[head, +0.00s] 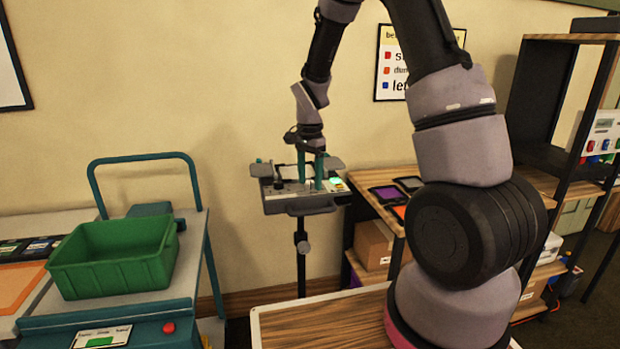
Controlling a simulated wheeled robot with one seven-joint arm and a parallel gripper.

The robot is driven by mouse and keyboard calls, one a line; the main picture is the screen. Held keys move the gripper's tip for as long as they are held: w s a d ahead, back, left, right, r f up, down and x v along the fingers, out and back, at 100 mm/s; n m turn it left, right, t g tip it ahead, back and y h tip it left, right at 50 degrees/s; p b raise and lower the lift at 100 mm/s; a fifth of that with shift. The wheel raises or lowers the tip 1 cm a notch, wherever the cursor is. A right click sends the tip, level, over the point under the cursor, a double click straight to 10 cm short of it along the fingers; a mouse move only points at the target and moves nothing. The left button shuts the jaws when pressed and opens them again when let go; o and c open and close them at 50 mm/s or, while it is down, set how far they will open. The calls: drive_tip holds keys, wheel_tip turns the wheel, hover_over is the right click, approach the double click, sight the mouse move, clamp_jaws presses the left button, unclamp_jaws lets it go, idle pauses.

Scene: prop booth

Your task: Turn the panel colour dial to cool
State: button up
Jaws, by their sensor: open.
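A grey control panel (290,207) sits on top of a thin black stand near the wall, in the middle of the head view. A small dark knob (279,182) stands at the left of its pale face. A small lit greenish patch (337,183) shows at its right. I cannot tell which control is the colour dial or read its setting. My gripper (310,184) hangs over the panel from above, its two teal fingers open and pointing down, right of the dark knob. I cannot tell whether the fingertips touch or straddle anything. The gripper and fingers hide part of the panel face.
A teal cart (130,312) with a green bin (115,265) stands at the left. A wooden shelf unit (375,215) with dark trays and cardboard boxes is right of the panel. A tall dark rack (545,95) stands at the far right. The wall is close behind the panel.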

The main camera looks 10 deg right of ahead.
clamp_jaws()
drive_tip(key=shift+n, duration=0.3)
drive_tip(key=n, duration=1.1)
idle(0.6)
unclamp_jaws()
